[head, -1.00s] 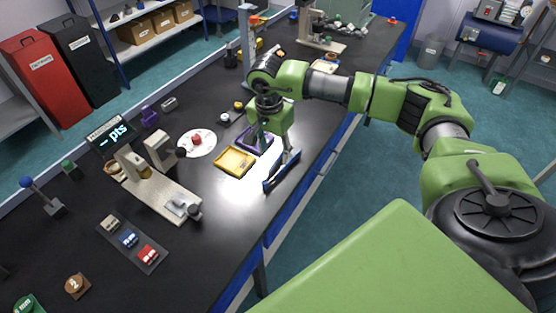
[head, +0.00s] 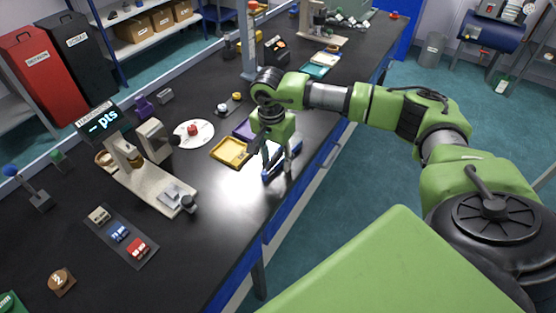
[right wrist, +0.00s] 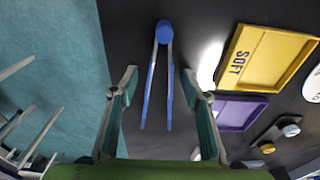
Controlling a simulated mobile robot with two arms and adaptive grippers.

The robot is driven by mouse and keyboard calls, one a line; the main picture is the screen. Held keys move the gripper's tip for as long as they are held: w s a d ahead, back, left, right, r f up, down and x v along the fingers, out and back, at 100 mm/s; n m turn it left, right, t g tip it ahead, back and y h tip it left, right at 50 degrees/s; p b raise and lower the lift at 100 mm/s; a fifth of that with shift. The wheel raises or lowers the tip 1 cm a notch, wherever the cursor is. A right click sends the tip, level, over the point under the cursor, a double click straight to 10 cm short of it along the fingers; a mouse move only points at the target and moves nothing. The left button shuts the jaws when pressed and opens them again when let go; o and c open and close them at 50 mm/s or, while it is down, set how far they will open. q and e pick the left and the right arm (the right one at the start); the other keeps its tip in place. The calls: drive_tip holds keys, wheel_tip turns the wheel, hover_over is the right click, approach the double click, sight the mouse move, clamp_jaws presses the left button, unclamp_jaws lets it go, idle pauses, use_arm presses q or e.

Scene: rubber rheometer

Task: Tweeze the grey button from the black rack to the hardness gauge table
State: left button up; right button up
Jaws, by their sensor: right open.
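A small black rack (head: 230,104) on the bench holds a pale grey button (head: 222,109) and a yellow one. The right wrist view shows the grey button (right wrist: 291,130) at its right. The hardness gauge, with a "pts" display, has a beige base carrying a small grey table (head: 172,195). Blue tweezers (right wrist: 158,75) lie near the bench's front edge. My right gripper (head: 277,174) is open over them; in the right wrist view the tweezers show between its fingers (right wrist: 158,78), with gaps on both sides. My left gripper is out of view.
A yellow tray (head: 217,153) marked SOFT in the wrist view and a purple tray (right wrist: 237,123) lie beside the tweezers. A white disc (head: 181,143) with a red button is farther left. A dark strip (head: 140,260) holds several coloured blocks.

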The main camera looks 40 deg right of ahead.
drive_tip(key=c, duration=0.7)
wheel_tip(320, 180, up, 12)
drive_tip(key=p, duration=0.7)
